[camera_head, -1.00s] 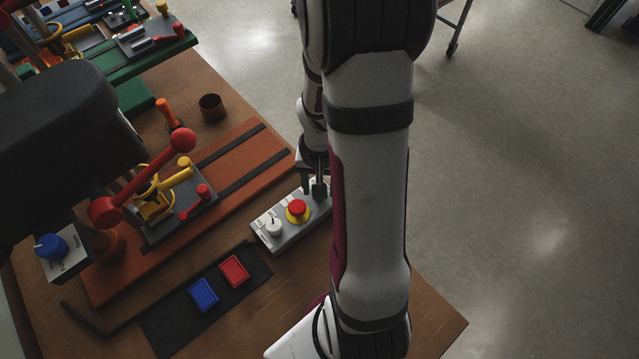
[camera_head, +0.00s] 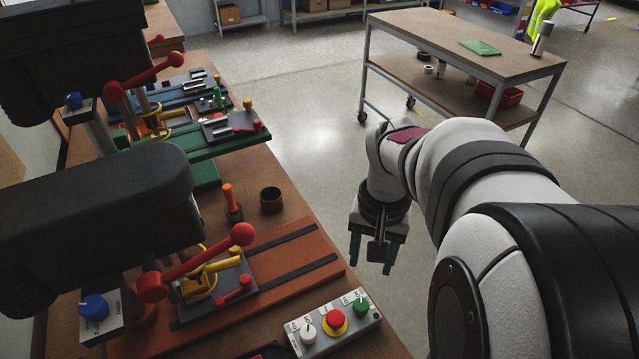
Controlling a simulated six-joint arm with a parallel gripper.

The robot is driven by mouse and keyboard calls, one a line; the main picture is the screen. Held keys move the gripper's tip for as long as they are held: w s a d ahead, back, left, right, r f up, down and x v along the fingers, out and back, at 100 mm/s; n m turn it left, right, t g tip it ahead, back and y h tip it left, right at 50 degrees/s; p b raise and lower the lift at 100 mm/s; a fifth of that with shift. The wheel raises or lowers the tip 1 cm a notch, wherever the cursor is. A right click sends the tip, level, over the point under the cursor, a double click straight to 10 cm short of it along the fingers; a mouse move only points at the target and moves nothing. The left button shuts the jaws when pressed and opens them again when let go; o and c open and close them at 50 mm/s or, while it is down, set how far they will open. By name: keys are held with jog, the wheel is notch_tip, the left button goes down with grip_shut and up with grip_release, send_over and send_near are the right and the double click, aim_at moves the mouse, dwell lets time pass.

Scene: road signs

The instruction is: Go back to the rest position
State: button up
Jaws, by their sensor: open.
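My gripper (camera_head: 373,256) hangs fingers down, open and empty, to the right of the bench and over the grey floor. Its two dark green fingers stand apart, with nothing between them. My white and black arm reaches in from the lower right. The grey control box (camera_head: 334,323) with a red button, a white knob and a green knob lies on the bench at the bottom, below and left of the gripper and apart from it.
The wooden bench (camera_head: 292,214) carries an orange-brown base (camera_head: 300,252) with a red-handled lever (camera_head: 200,262). A cart (camera_head: 460,40) stands at the back right. Open floor lies between bench and cart.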

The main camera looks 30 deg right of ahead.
jog(key=shift+r, duration=0.15)
jog(key=s+a+n+y, duration=0.1)
jog(key=s+a, duration=0.4)
jog(key=a, duration=0.4)
jog(key=s+a+n, duration=0.2)
jog(key=s+a, duration=0.4)
jog(key=a, duration=0.3)
jog(key=shift+s+r+n+y, duration=0.3)
jog(key=shift+y, duration=0.1)
